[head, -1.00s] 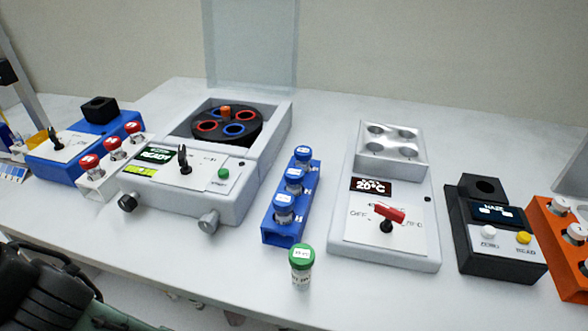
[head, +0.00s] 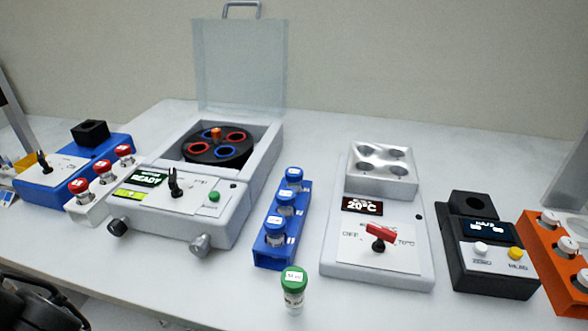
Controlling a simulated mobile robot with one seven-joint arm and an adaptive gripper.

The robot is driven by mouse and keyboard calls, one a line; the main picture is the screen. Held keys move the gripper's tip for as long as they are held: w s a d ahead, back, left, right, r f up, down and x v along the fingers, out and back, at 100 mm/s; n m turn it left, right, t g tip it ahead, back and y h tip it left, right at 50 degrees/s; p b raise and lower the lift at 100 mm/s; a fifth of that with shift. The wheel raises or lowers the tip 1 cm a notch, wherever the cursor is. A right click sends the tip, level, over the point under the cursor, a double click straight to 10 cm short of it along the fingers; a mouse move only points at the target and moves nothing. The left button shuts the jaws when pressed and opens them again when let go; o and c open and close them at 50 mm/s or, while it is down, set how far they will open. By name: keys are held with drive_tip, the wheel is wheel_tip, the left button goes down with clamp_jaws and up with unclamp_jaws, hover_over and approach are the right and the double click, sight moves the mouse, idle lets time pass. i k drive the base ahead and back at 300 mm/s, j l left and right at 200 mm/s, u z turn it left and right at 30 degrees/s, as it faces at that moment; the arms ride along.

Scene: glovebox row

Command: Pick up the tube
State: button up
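A clear tube with a green cap (head: 293,290) and a white label stands upright and alone on the bench, near its front edge. It is just in front of the blue rack. The blue rack (head: 268,257) holds several blue-capped tubes. A white rack (head: 84,203) at the left holds red-capped tubes. An orange rack (head: 535,252) at the right edge holds white-capped tubes. Dark parts of my arm show at the lower left corner, well left of the green-capped tube. My gripper's fingertips cannot be made out.
A centrifuge (head: 228,205) with its clear lid raised stands behind and left of the tube. A heater block (head: 343,262) reading 20°C with a red switch stands to the right. A black device (head: 480,210) is farther right. The bench around the tube is clear.

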sight(293, 278)
drive_tip(key=k+j+z, duration=0.45)
drive_tip(key=k+z, duration=0.25)
drive_tip(key=k+j+z, duration=0.15)
drive_tip(key=z, duration=0.2)
drive_tip(key=k+l, duration=0.05)
drive_tip(key=k, duration=0.05)
